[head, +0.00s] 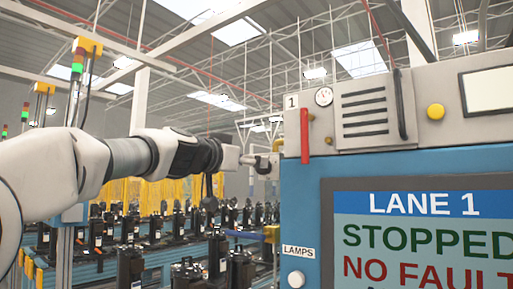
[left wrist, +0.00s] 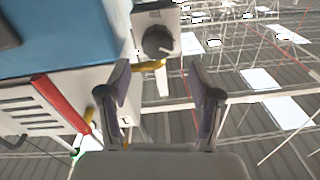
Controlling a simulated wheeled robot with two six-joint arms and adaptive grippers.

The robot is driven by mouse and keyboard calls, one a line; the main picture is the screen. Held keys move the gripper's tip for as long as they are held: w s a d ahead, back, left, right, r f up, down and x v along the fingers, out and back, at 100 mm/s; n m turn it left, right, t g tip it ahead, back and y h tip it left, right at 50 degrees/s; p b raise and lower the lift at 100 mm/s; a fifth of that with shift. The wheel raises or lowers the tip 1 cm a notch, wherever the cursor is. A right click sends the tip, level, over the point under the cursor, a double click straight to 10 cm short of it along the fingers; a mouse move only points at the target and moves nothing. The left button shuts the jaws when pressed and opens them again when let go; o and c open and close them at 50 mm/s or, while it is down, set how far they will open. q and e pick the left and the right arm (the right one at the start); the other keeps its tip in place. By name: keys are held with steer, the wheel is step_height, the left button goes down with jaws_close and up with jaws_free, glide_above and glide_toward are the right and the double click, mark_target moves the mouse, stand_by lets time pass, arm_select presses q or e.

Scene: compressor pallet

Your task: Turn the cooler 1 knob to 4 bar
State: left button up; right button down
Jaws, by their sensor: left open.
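A dark round knob (left wrist: 157,42) with a pointer mark sits on a small pale box (left wrist: 172,18) at the side of the blue cabinet in the left wrist view. I cannot read a pressure scale around it. In the head view my left gripper (head: 246,160) reaches to the cabinet's left side, where the knob cannot be made out. A small round gauge (head: 323,97) is beside the label "1"; its reading is too small.
A red lever (head: 304,135) hangs on the cooler's front, close to my left gripper. The blue cabinet (head: 300,200) with its "LANE 1 STOPPED" screen (head: 425,240) fills the right. A yellow pipe (left wrist: 150,66) runs beneath the knob box. Dark units (head: 130,265) stand on lines behind.

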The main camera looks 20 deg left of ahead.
mark_target(260, 171)
arm_select(q)
steer(key=x, duration=0.2)
steer(key=f+x, duration=0.1)
steer(key=x, duration=0.1)
steer(key=p+x, duration=0.1)
steer(key=x, duration=0.1)
steer(key=shift+w+d+f, duration=0.2)
steer(key=shift+w+f, duration=0.05)
steer(key=shift+s+a+r, duration=0.2)
steer(key=shift+s+a, duration=0.2)
steer(key=shift+s, duration=0.25)
steer(key=shift+s+r, duration=0.1)
steer(key=shift+s, duration=0.15)
steer(key=c, duration=0.4)
steer(key=shift+d, duration=0.1)
steer(key=c, duration=0.7)
steer(key=shift+c, duration=0.2)
arm_select(e)
steer(key=shift+w+d+r, duration=0.15)
steer(key=shift+w+r, duration=0.2)
steer(key=shift+r, duration=0.2)
